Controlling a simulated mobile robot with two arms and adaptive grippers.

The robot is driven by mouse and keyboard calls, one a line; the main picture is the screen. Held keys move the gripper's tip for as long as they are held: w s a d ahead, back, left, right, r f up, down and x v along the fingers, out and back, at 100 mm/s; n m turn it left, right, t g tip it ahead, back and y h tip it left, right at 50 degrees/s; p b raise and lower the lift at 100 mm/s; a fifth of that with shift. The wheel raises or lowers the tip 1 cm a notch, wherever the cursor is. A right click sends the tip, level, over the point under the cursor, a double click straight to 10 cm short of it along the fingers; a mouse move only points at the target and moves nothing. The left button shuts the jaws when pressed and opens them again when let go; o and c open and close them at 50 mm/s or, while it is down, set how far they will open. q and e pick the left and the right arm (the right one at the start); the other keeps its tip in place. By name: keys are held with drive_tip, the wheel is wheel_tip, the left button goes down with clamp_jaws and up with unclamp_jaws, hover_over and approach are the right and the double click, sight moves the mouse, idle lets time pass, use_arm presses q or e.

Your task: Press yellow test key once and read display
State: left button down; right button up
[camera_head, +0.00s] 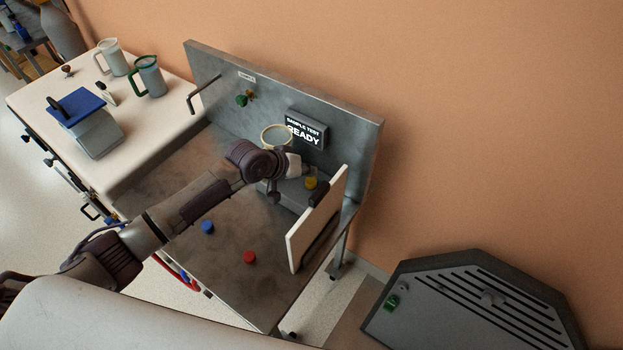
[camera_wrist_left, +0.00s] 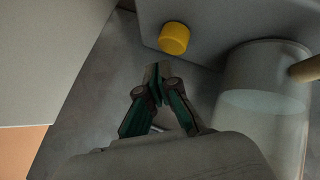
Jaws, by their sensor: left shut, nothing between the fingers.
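The yellow test key (camera_head: 311,183) is a round yellow button on the grey test unit, and it shows large in the left wrist view (camera_wrist_left: 174,38). The display (camera_head: 306,130) on the metal back panel reads "SAMPLE TEST READY". My left gripper (camera_wrist_left: 158,82) is shut and empty, its tips just short of the yellow key and apart from it in the wrist view. In the head view my left wrist partly covers the test unit, and the fingertips are hard to make out. My right gripper is not in view.
A clear jug (camera_wrist_left: 262,110) with a pale rim stands close beside my left gripper. A white upright board (camera_head: 316,222) stands on the other side. A blue cap (camera_head: 207,227) and a red cap (camera_head: 249,257) lie on the metal bench. Jugs and a scale occupy the white counter.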

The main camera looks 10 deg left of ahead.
use_arm(q)
drive_tip(key=shift+f, duration=0.1)
idle(0.3)
drive_tip(key=shift+f, duration=0.35)
drive_tip(key=shift+f+b, duration=0.3)
drive_tip(key=shift+f, duration=0.3)
idle(0.6)
drive_tip(key=shift+r, duration=0.1)
drive_tip(key=shift+r+p, duration=0.95)
drive_tip(key=shift+p, duration=0.25)
